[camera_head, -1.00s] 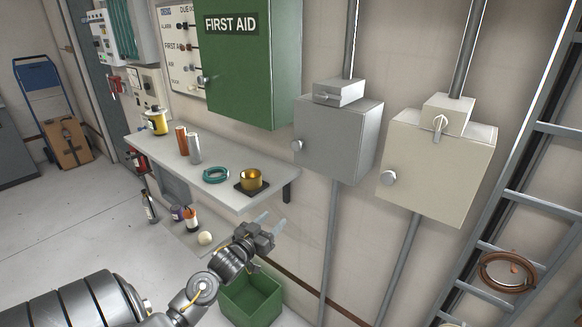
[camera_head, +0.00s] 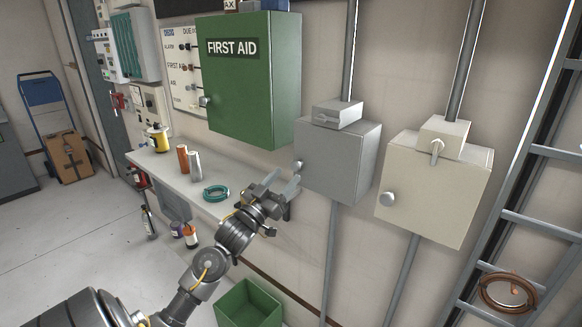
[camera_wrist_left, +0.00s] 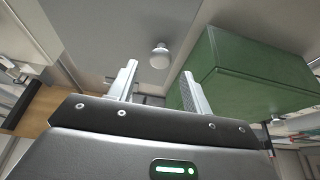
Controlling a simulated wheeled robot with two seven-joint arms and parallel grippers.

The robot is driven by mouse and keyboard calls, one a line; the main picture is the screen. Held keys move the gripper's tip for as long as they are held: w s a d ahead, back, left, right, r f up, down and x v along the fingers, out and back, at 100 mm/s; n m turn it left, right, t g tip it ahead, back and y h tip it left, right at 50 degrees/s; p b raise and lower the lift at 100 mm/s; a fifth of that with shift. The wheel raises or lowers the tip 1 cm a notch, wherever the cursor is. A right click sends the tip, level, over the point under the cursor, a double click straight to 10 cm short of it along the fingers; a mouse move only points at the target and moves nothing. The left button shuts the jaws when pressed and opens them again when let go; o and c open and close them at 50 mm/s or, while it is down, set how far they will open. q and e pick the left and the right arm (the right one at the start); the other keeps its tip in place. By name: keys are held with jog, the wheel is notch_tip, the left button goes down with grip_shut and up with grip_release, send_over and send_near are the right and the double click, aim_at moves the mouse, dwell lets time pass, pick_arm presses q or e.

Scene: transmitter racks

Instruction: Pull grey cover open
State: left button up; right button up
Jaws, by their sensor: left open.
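The grey box (camera_head: 340,160) hangs on the wall with its front cover shut and a round silver knob (camera_head: 299,166) at the cover's left edge. A small grey switch box (camera_head: 337,114) sits on top. My left gripper (camera_head: 282,182) is open and empty, just left of and below the knob in the head view. In the left wrist view the knob (camera_wrist_left: 160,57) shows on the grey cover (camera_wrist_left: 150,20), beyond the gap between the fingertips (camera_wrist_left: 158,77) and not touched. My right gripper is in neither view.
The green first aid cabinet (camera_head: 250,80) hangs left of the grey box. A shelf (camera_head: 165,170) below it holds cans and a teal ring (camera_head: 216,193). A cream box (camera_head: 435,190) hangs to the right. A green bin (camera_head: 248,303) stands on the floor.

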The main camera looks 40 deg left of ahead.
aim_at(294, 167)
pick_arm(q)
jog(key=shift+p+x, duration=0.4)
jog(key=shift+x, duration=1.35)
grip_shut()
